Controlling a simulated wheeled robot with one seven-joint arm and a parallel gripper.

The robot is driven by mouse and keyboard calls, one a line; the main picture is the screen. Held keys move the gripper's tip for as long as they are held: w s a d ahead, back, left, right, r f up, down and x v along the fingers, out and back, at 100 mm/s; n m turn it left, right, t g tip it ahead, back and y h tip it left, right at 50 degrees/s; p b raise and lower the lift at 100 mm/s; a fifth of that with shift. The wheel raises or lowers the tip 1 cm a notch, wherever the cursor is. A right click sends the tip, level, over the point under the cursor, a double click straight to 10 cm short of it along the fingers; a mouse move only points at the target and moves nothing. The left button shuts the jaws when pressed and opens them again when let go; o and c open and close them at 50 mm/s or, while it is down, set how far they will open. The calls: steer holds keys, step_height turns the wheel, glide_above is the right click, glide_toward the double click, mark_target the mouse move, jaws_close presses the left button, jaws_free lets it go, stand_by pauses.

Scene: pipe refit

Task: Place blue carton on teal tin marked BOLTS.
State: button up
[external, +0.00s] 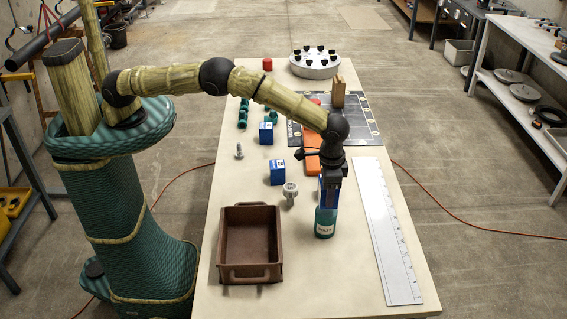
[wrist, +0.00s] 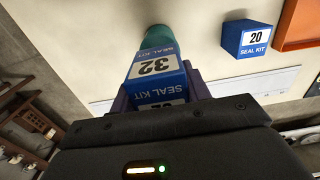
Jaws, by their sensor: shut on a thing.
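My gripper (external: 331,188) is shut on a blue carton (external: 322,192), right of the brown tray. In the wrist view the carton (wrist: 156,66) shows the number 32 and the words SEAL KIT between the fingers. The teal tin (external: 325,217), with a white label that reads BOLTS, stands upright on the table directly below the carton. Part of the tin (wrist: 157,37) shows beyond the carton in the wrist view. The carton's lower end is at the tin's top; I cannot tell whether they touch.
A brown tray (external: 227,246) lies left of the tin, and a long white ruler (external: 387,230) lies to the right. Two other blue cartons (external: 277,172) (external: 266,133), a grey fitting (external: 290,192) and a bolt (external: 239,151) stand nearby. An orange case (external: 312,163) lies behind.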

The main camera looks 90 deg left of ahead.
steer(key=shift+f+p, duration=0.3)
steer(key=shift+f, duration=1)
steer(key=shift+f, duration=0.1)
steer(key=o, duration=1)
step_height(320, 180, up, 11)
steer(key=shift+r+b, duration=0.15)
steer(key=shift+b, duration=1.1)
steer(key=shift+r, duration=0.45)
